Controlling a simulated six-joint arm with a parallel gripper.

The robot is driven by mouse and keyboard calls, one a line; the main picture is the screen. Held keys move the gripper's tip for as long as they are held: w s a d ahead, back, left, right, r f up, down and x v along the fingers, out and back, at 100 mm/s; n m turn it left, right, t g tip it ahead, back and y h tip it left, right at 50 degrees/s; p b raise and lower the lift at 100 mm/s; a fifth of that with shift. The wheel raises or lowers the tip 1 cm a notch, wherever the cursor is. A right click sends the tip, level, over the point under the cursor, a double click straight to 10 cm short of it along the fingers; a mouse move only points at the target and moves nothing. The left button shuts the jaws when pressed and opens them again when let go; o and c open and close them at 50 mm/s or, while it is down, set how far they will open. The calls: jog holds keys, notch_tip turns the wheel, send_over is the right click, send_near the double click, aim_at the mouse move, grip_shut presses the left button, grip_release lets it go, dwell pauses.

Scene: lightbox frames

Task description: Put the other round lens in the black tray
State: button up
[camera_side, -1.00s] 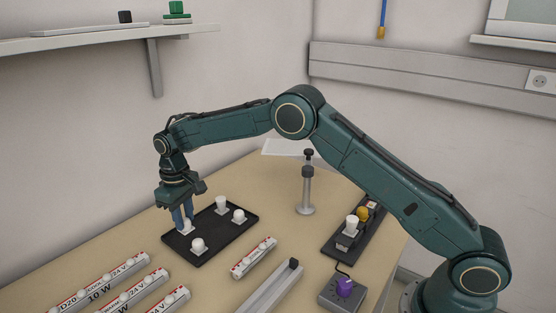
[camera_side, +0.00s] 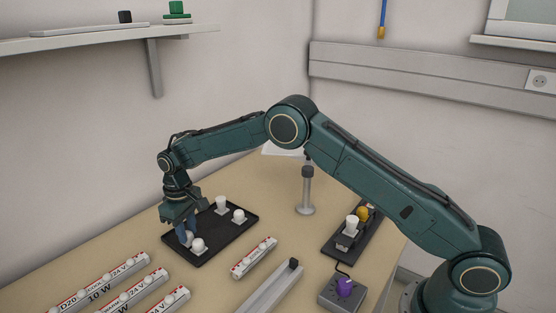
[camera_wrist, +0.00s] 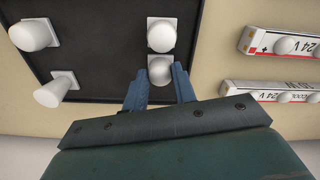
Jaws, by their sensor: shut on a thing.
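The black tray (camera_side: 228,238) lies on the table at left; its floor also shows in the wrist view (camera_wrist: 105,45). My gripper (camera_side: 187,238) is low over its left end, shut on a white round lens with a square base (camera_wrist: 160,70). That lens sits between the blue fingers, right beside another round white lens (camera_wrist: 162,34), which also shows in the side view (camera_side: 198,245). I cannot tell whether the held lens touches the tray floor. Two taller white pieces stand in the tray: a wide one (camera_wrist: 35,35) and a tapered one (camera_wrist: 57,88).
Labelled white light strips (camera_side: 254,258) lie in front of the tray. A grey rail (camera_side: 270,288) and a box with a purple knob (camera_side: 343,288) are to the right. A dark rack (camera_side: 345,245) holds white and yellow pieces. A metal post (camera_side: 306,190) stands behind.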

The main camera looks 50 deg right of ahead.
aim_at(188, 233)
jog(key=shift+f, duration=0.1)
jog(key=o, duration=0.9)
jog(key=shift+o, duration=0.2)
notch_tip(188, 233, up, 12)
jog(key=shift+r, duration=0.2)
dwell(0.4)
